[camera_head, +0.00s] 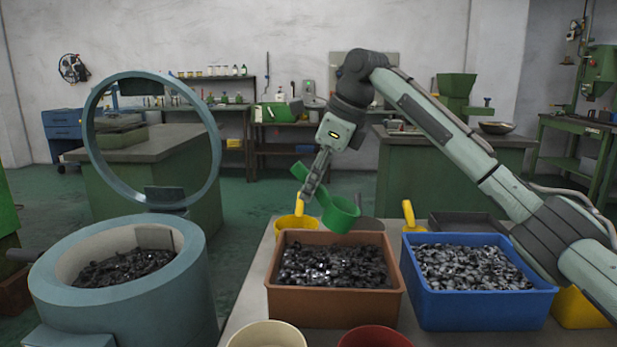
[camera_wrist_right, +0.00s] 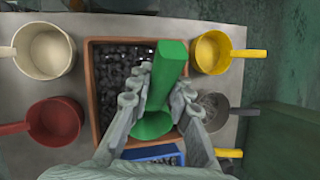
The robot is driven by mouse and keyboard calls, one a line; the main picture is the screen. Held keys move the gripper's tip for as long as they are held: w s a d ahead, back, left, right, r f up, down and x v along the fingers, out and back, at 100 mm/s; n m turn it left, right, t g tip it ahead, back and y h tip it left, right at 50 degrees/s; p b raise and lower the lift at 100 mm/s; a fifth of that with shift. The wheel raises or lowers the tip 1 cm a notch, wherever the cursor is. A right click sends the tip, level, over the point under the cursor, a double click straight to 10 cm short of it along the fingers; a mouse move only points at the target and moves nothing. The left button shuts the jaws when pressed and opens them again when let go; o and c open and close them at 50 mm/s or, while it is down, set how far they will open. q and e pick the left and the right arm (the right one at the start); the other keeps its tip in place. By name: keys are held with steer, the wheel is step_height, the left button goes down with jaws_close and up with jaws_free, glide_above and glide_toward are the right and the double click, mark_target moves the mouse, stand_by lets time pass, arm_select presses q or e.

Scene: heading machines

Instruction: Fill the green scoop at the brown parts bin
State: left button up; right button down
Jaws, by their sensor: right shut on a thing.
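The green scoop (camera_head: 340,213) hangs above the far edge of the brown parts bin (camera_head: 333,307), which is full of dark metal parts. My right gripper (camera_head: 312,186) is shut on the scoop's handle. In the right wrist view the scoop (camera_wrist_right: 166,75) lies between the fingers of the right gripper (camera_wrist_right: 160,88), over the brown bin (camera_wrist_right: 91,95). Whether the scoop's cup holds any parts cannot be seen. My left gripper is not in view.
A blue bin (camera_head: 480,309) of lighter parts stands to the right. A round hopper (camera_head: 140,310) with a raised ring lid (camera_head: 216,150) stands left. Cream (camera_head: 266,335) and red scoops (camera_head: 374,337) sit in front, a yellow scoop (camera_head: 297,222) behind.

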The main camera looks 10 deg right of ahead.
mark_target(325, 213)
steer(key=shift+s+d+f+y, duration=0.25)
steer(key=shift+d+f+y, duration=0.1)
steer(key=shift+f+y, duration=0.2)
steer(key=f+y, duration=0.1)
steer(key=d+f+t+y, duration=0.1)
steer(key=f+y, duration=0.2)
steer(key=shift+s+d+m+t, duration=0.15)
steer(key=shift+s+m+t, duration=0.15)
steer(key=shift+m, duration=0.1)
steer(key=shift+d+f+y, duration=0.15)
steer(key=shift+f+y, duration=0.2)
step_height(325, 213, down, 6)
steer(key=g+h, duration=0.2)
steer(key=h, duration=0.4)
steer(key=r, duration=0.3)
steer(key=r+h, duration=0.1)
steer(key=r, duration=0.2)
steer(key=r+n+h, duration=0.1)
steer(key=r, duration=0.2)
steer(key=shift+w+a, duration=0.2)
steer(key=shift+a, duration=0.2)
steer(key=shift+r, duration=0.5)
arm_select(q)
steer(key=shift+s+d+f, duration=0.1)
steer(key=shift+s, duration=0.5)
